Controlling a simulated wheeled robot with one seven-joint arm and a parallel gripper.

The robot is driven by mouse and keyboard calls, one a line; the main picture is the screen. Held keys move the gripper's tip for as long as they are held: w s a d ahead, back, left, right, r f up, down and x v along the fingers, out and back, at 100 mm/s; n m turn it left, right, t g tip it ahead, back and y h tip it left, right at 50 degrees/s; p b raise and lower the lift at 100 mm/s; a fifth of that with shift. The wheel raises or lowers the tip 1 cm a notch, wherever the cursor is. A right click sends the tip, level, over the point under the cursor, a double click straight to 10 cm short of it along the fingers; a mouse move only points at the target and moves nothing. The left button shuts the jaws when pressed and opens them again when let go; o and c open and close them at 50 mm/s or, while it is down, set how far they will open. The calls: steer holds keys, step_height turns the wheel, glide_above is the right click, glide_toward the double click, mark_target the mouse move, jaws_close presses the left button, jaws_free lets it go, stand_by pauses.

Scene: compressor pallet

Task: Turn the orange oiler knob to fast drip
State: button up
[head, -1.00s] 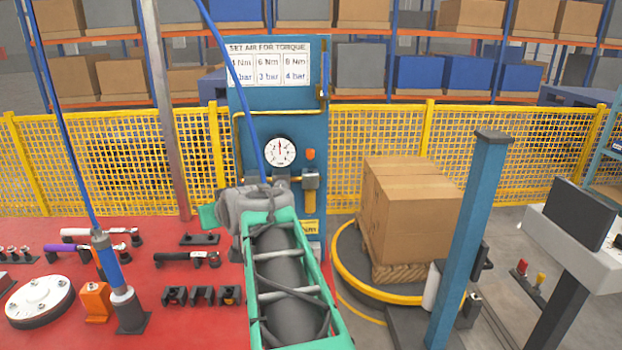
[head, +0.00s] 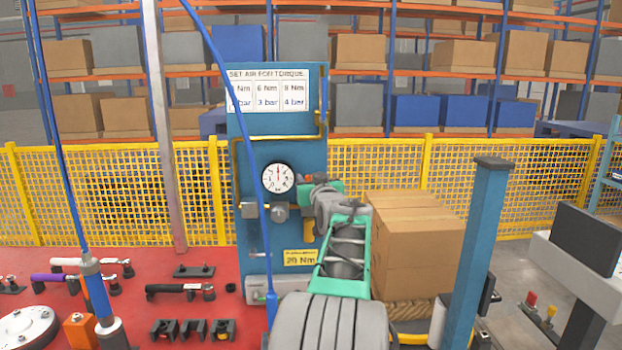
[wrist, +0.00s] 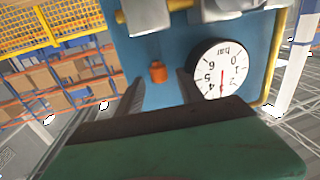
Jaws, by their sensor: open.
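The orange oiler knob (wrist: 157,72) shows in the wrist view against the blue panel, upside down. It appears in the picture between the two finger tips of my gripper (wrist: 158,88), which is open and empty. How far the fingers are from the knob is hard to tell. In the head view my gripper (head: 318,188) is in front of the panel's right side and hides most of the knob. Below it hangs a yellow bowl (head: 309,231) of the oiler.
The blue panel (head: 285,150) carries a round pressure gauge (head: 278,178) just left of the gripper, plus grey fittings (head: 262,210). A blue hose (head: 256,170) hangs in front. Cardboard boxes (head: 415,245) stand right of my arm. A red table (head: 215,265) with tools lies left.

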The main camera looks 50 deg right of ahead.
steer(key=shift+c, duration=0.6)
jaws_close()
steer(key=shift+y, duration=0.3)
steer(key=n+t+y, duration=0.1)
steer(key=n+t+y+p, duration=0.1)
steer(key=y, duration=0.1)
steer(key=d+n+t+y+p, duration=0.1)
steer(key=n+y, duration=0.1)
steer(key=shift+s+r, duration=0.2)
steer(key=shift+s, duration=0.1)
steer(key=n+y+p, duration=0.1)
steer(key=p, duration=0.2)
steer(key=n+t+y+p, duration=0.1)
steer(key=y+p, duration=0.1)
steer(key=shift+d+r+p, duration=0.1)
steer(key=shift+d+p, duration=0.1)
steer(key=shift+p, duration=0.2)
steer(key=shift+n+y+p, duration=0.5)
steer(key=shift+y+p, duration=0.4)
steer(key=shift+p, duration=0.65)
steer(key=shift+f+n+y+p, duration=0.3)
steer(key=shift+n+y+p, duration=0.1)
steer(key=shift+y+p, duration=0.2)
